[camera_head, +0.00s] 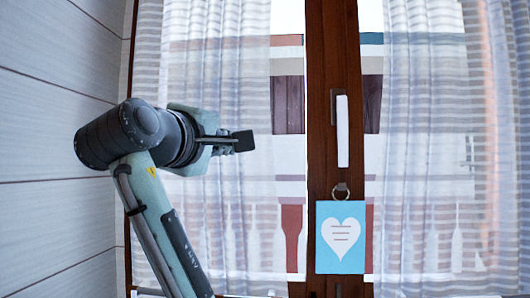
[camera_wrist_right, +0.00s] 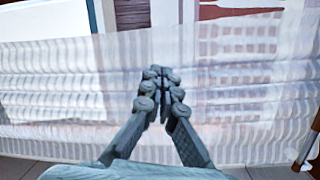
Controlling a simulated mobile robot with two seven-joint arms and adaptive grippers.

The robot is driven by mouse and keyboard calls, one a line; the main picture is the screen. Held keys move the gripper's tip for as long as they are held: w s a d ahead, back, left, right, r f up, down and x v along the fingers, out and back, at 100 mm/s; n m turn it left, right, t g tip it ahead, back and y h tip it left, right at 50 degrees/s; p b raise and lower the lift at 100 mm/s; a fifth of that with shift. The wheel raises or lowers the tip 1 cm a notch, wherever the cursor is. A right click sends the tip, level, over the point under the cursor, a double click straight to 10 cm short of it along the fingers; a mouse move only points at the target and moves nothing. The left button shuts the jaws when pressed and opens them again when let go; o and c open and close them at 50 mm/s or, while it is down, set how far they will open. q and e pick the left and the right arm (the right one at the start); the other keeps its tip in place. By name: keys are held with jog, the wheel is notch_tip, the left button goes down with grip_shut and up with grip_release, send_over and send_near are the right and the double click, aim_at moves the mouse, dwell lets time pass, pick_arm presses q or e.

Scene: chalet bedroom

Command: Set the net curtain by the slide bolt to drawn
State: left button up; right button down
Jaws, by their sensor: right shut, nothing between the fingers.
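A sheer white striped net curtain (camera_head: 215,70) hangs over the left part of the window, by the left wall. A second net curtain (camera_head: 430,150) hangs on the right. Bare glass shows on both sides of the wooden post between them. My right gripper (camera_head: 243,140) is in front of the left curtain, near its inner edge, pointing right. In the right wrist view its fingers (camera_wrist_right: 160,72) are shut and empty against the curtain (camera_wrist_right: 60,85); I cannot tell whether they touch it. I cannot make out a slide bolt for certain. My left gripper is out of view.
The wooden post (camera_head: 320,100) carries a white handle (camera_head: 342,130). A blue sign with a white heart (camera_head: 340,237) hangs from a ring below it. The pale panelled wall (camera_head: 55,130) is close on the left of my arm.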

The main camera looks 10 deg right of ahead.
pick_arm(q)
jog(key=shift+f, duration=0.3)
pick_arm(e)
jog(key=w+d+n+g, duration=0.1)
jog(key=w+d+n, duration=0.1)
jog(key=w+d, duration=0.4)
jog(key=shift+w+d+r+n+h, duration=0.2)
jog(key=shift+d+n+h, duration=0.1)
jog(key=shift+d, duration=0.45)
pick_arm(q)
jog(key=shift+p, duration=0.3)
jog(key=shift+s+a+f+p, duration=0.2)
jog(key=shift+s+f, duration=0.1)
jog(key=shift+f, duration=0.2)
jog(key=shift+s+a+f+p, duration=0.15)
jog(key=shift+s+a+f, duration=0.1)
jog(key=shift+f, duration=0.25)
pick_arm(e)
jog(key=d, duration=0.1)
jog(key=s+d, duration=0.1)
jog(key=d, duration=0.2)
jog(key=shift+s, duration=0.3)
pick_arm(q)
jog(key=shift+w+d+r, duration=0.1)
